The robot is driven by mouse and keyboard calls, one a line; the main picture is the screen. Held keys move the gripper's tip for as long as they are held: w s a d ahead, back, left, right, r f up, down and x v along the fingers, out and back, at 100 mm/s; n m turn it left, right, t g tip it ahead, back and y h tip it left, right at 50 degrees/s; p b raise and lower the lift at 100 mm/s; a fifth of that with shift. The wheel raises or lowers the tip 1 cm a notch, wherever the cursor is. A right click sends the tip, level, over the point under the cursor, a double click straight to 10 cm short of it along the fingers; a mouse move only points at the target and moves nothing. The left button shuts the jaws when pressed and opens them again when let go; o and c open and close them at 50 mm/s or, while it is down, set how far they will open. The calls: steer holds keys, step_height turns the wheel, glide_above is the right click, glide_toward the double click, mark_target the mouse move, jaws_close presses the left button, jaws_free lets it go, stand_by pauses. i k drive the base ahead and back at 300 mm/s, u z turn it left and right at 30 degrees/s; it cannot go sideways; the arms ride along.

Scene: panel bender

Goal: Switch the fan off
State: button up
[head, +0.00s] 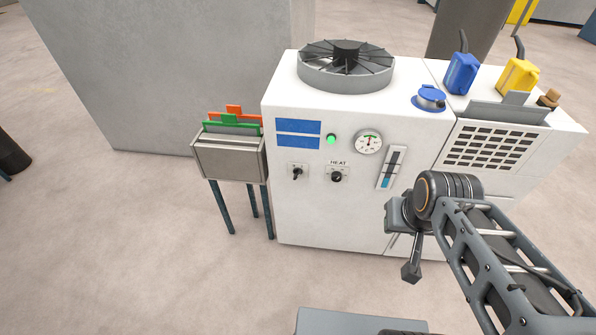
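A round black fan (346,65) in a grey ring sits on top of a white machine cabinet (350,225).
A dial gauge (368,141) and a level tube (391,167) are right of the lamp. A grey bin on legs (230,160) with orange and green sheets stands close left of the cabinet. Blue (461,73) and yellow (518,76) cans stand on top. The floor in front looks mostly clear.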

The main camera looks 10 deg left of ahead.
mark_target(297, 171)
steer(key=z, duration=0.9)
steer(key=i, duration=0.65)
steer(key=u, duration=3.9)
